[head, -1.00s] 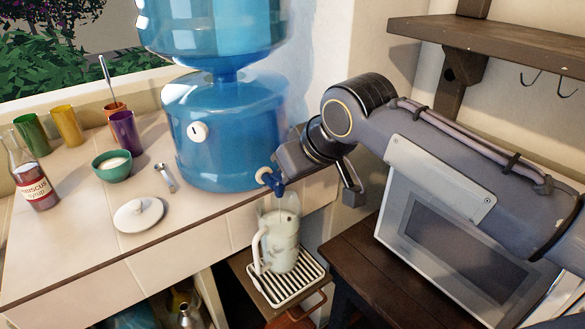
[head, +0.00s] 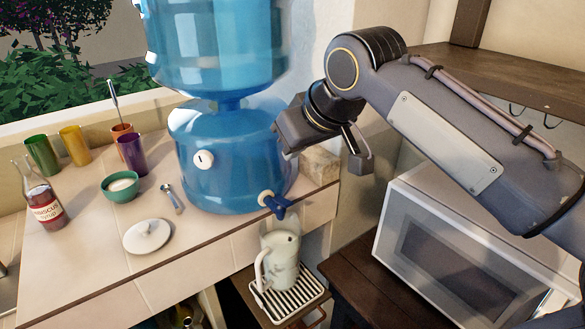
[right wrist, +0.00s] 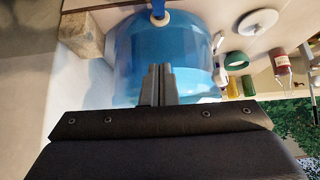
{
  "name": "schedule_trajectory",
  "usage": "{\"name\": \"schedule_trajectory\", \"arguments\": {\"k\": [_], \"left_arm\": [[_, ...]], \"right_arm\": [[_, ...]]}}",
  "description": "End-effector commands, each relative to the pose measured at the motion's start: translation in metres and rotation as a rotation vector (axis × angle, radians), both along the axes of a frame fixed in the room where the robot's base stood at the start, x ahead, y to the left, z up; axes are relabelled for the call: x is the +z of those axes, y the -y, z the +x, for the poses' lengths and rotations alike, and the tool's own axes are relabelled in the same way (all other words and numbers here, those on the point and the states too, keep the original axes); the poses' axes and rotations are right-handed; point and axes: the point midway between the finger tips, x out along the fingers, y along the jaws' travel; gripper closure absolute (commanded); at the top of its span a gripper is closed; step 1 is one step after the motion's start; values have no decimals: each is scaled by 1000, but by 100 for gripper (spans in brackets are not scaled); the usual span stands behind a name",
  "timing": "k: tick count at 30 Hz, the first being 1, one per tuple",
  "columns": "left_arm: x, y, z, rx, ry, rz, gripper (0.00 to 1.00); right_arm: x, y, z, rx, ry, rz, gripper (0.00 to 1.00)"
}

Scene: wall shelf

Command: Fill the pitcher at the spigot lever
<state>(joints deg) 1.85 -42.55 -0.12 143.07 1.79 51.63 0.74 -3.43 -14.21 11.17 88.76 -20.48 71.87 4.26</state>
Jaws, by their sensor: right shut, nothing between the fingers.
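The clear pitcher (head: 282,262) with a pale handle stands upright on the slatted drip tray (head: 297,303), below the spigot. It holds something pale; the exact water level is hard to tell. The spigot with its blue lever (head: 277,205) sticks out low on the front of the blue water dispenser (head: 225,165). I see no clear stream below it. My right gripper is above and to the right of the spigot, apart from the lever. In the right wrist view its fingers (right wrist: 158,82) are together and empty, pointing at the dispenser. My left gripper is out of view.
A white lid (head: 147,235), a spoon (head: 172,198), a green bowl (head: 121,187), a syrup bottle (head: 42,200) and several coloured cups stand on the tiled counter. A stone block (head: 320,166) sits right of the dispenser. A microwave (head: 450,265) and shelf (head: 500,75) flank my right arm.

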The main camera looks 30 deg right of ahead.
Motion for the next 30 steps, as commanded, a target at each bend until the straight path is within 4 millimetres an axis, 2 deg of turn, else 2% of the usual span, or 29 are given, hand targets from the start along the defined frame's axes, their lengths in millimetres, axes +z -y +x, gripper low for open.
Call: {"name": "schedule_trajectory", "arguments": {"k": [3,9,30], "left_arm": [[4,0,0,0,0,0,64],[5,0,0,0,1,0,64],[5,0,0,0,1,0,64]], "right_arm": [[21,0,-3,1,2,0,100],[35,0,-6,1,0,-1,100],[35,0,-6,1,0,-1,100]]}}
